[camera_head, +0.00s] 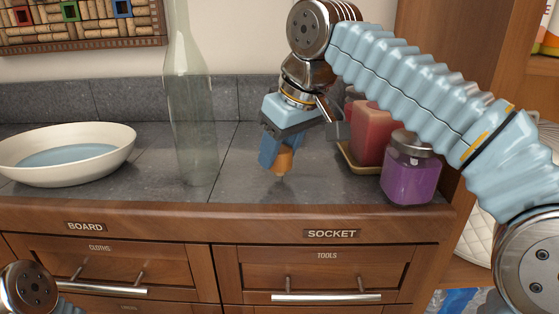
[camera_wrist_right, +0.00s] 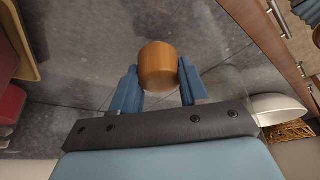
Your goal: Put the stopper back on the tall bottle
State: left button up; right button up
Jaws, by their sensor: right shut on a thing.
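The tall bottle (camera_head: 190,110) is clear glass and stands upright on the grey tiled counter, left of my right gripper. Its top runs out of the head view. My right gripper (camera_head: 276,160) points down over the counter and is shut on the stopper (camera_head: 283,161), an orange-brown cork-like piece with a narrow lower end. In the right wrist view the stopper (camera_wrist_right: 158,66) sits between the two blue fingers. The gripper is apart from the bottle. My left gripper is not in view; only part of my left arm shows at the lower left.
A white bowl (camera_head: 110,160) with blue liquid stands at the left. A purple jar (camera_head: 410,170) and red candles (camera_head: 370,132) on a tray stand at the right. Drawers (camera_head: 110,265) are below the counter edge. The counter between bottle and gripper is clear.

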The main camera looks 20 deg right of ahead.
jog(key=s+a+r, duration=0.9)
jog(key=a+r, duration=0.1)
jog(key=shift+s+r, duration=0.2)
jog(key=shift+s, duration=0.2)
